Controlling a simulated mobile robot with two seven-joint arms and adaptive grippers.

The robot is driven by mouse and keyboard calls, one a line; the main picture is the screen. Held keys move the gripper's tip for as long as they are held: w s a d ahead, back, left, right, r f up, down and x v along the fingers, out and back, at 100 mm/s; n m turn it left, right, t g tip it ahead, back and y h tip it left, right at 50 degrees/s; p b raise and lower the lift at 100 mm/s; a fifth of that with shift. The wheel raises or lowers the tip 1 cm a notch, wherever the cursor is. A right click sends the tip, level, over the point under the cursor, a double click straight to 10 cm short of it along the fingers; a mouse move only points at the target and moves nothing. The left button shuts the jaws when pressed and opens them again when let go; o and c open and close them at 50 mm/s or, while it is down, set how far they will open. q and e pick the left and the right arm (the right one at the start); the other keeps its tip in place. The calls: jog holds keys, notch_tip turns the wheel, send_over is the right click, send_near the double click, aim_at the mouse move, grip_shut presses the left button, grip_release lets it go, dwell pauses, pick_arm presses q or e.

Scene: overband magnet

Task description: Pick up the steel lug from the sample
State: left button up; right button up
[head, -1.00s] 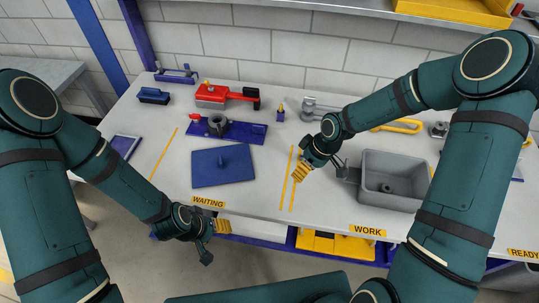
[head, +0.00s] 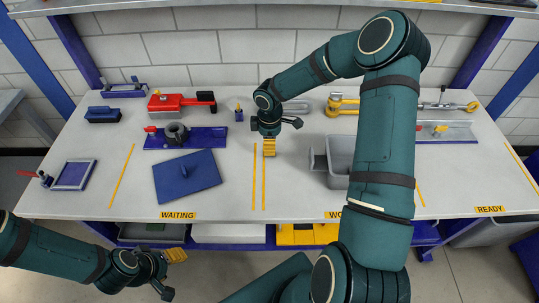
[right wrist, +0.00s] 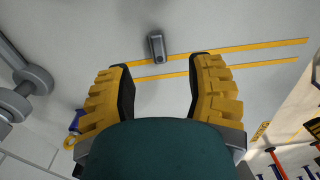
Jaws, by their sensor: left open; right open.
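A small dark grey block with a rounded end, which looks like the steel lug (right wrist: 156,46), lies on the table beside a pair of yellow lines. In the right wrist view it lies beyond the gap between the fingertips. I cannot make it out in the head view, where my right gripper seems to cover that spot. My right gripper (head: 269,148) is open above the table near the far end of the lines; its yellow fingers (right wrist: 160,85) are apart with nothing between them. My left gripper (head: 170,272) is open and empty, low in front of the table's front edge.
A grey bin (head: 338,150) stands right of the lines, partly hidden by my right arm.

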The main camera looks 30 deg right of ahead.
jog(key=shift+d+f+b, duration=0.1)
jog(key=shift+f+b, duration=0.4)
jog(key=shift+f, duration=2.3)
grip_shut()
